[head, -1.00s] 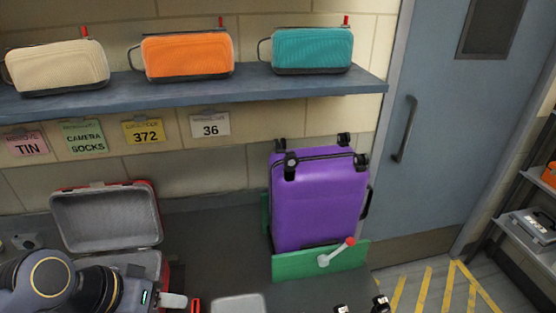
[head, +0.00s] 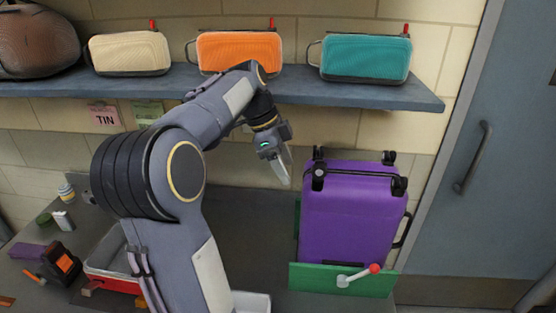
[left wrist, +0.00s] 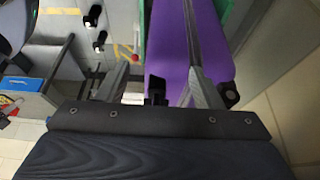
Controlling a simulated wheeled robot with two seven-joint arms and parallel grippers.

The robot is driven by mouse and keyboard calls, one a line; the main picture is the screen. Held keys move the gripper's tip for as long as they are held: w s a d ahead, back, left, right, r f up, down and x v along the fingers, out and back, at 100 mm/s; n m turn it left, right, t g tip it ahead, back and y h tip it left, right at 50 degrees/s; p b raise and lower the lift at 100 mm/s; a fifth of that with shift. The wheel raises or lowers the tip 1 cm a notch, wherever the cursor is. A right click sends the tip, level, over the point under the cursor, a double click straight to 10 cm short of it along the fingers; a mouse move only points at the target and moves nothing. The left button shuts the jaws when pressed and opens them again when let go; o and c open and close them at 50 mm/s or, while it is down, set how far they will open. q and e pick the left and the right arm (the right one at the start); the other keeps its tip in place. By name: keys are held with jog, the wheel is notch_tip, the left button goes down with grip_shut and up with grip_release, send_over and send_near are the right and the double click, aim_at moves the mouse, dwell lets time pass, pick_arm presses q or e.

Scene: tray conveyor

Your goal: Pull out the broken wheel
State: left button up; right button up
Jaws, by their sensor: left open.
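The purple suitcase (head: 347,222) stands upside down in a green holder (head: 310,277) with a red-knobbed lever (head: 358,275). Its dark wheels point up, including a front left wheel (head: 319,176), a front right wheel (head: 399,186) and a back right wheel (head: 388,158). I cannot tell which is broken. My left gripper (head: 286,170) is open and empty, just left of the front left wheel and apart from it. In the left wrist view the suitcase (left wrist: 205,45) lies beyond my open fingers (left wrist: 155,82), with a wheel (left wrist: 155,94) between them. My right gripper is not in view.
A blue shelf (head: 350,95) with cream (head: 130,52), orange (head: 240,52) and teal (head: 365,57) bags hangs above. A red toolbox (head: 125,285) is partly hidden behind my left arm. A white tray (head: 253,302) sits at the bottom. A door (head: 505,190) is at the right.

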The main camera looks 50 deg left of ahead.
aim_at(318, 160)
pick_arm(q)
jog(key=w+d+p, duration=0.1)
jog(key=w+d, duration=0.1)
jog(key=d, duration=0.1)
jog(key=w+d+p, duration=0.1)
jog(key=w+d, duration=0.2)
jog(key=shift+r, duration=0.1)
jog(key=shift+w+d+p, duration=0.25)
jog(key=shift+d+p, duration=0.05)
jog(key=shift+f, duration=0.65)
